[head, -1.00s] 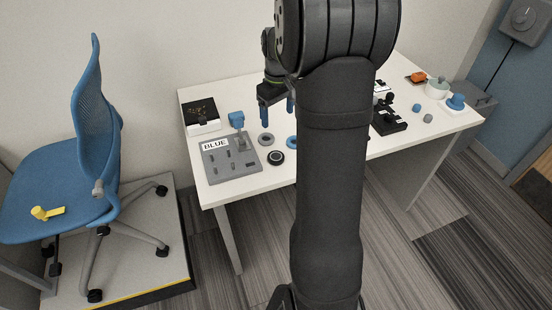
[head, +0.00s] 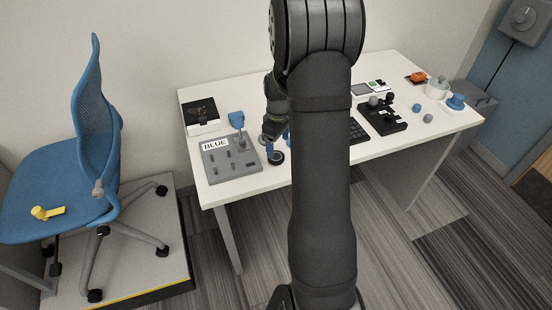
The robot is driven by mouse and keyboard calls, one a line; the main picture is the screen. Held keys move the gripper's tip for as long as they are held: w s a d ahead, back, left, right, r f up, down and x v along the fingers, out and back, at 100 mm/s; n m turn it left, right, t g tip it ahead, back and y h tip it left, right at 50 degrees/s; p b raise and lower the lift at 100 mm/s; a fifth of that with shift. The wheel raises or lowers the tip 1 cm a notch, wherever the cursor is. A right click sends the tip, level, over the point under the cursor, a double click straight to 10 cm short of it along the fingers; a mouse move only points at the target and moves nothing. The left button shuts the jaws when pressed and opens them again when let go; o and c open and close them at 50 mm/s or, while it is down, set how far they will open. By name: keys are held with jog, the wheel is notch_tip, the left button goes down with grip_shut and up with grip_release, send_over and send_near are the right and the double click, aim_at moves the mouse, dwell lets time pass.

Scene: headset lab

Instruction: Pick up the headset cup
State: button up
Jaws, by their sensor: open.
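A round black cup-like disc (head: 277,158) with a pale ring lies on the white table, right of the grey board; it looks like a headset cup, but I cannot tell for sure. My gripper (head: 277,146) is open, with its blue-tipped fingers low over the table at this disc. One finger partly covers the disc; I cannot tell whether they touch. A grey ring and a blue ring seen here earlier are now mostly or wholly hidden by my gripper and arm.
The grey board (head: 231,161), labelled BLUE, has pegs and a blue-topped post (head: 237,119) close left of my gripper. A black box (head: 200,115) stands behind. Black devices (head: 384,117), a pale pot (head: 436,88) and a blue knob-like piece (head: 456,101) stand at right.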

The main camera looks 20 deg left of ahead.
aim_at(275, 156)
jog(key=shift+s+a+f, duration=0.1)
jog(key=shift+a+f, duration=0.05)
jog(key=shift+f, duration=0.75)
jog(key=shift+s+a+f, duration=0.1)
jog(key=shift+a+f, duration=0.05)
jog(key=shift+f, duration=0.8)
jog(key=shift+a+f, duration=0.15)
jog(key=shift+f, duration=0.75)
jog(key=shift+c, duration=0.5)
jog(key=c, duration=1)
